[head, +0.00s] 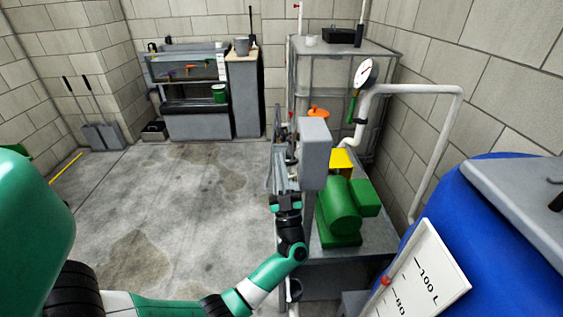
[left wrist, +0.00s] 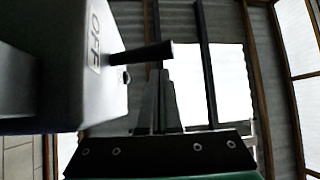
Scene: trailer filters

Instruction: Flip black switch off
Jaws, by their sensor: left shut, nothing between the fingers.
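The black switch (left wrist: 145,53) is a short lever sticking out of the side of a grey box (left wrist: 98,100), next to a printed OFF label (left wrist: 95,38). The same grey box (head: 314,152) stands right of the floor's middle in the head view, where the switch itself cannot be made out. My left gripper (head: 285,180) is just left of and below the box. In the left wrist view its fingers (left wrist: 160,78) are shut and empty, with the tips just under the lever in the picture. I cannot tell whether they touch it. My right gripper is not in view.
A green pump (head: 340,208) and a yellow block (head: 341,160) sit right of the box. A white pipe (head: 410,89) with a gauge (head: 366,72) runs behind. A blue tank (head: 500,240) fills the lower right.

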